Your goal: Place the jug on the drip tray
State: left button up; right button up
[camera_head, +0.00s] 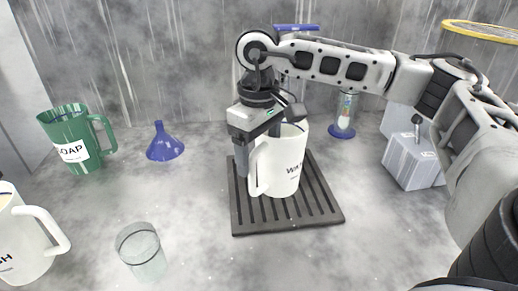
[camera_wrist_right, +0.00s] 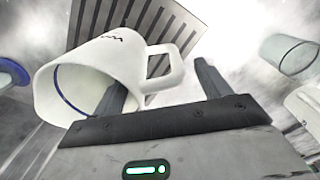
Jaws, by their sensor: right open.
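The white jug (camera_head: 284,165), its lettering partly readable as "WAT", stands upright on the dark slatted drip tray (camera_head: 320,205), its handle to the left. The wrist view shows the jug (camera_wrist_right: 120,62) with its open mouth toward the camera and the tray (camera_wrist_right: 197,22) beyond it. My right gripper (camera_head: 257,148) is over the jug's handle side. Its jaws (camera_wrist_right: 160,88) are open: one finger reaches into the mouth, the other is outside beside the handle. Whether either finger touches the jug is unclear. My left gripper is not in view.
A green soap jug (camera_head: 75,140) and a blue funnel (camera_head: 164,146) stand at the left. Another white jug (camera_head: 20,240) and a clear glass (camera_head: 143,252) are in front. A blue-ended cylinder (camera_head: 344,115) and a grey box (camera_head: 410,162) stand right.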

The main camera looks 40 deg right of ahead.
notch_tip(320, 180, up, 12)
dwell(0.5)
dwell(0.4)
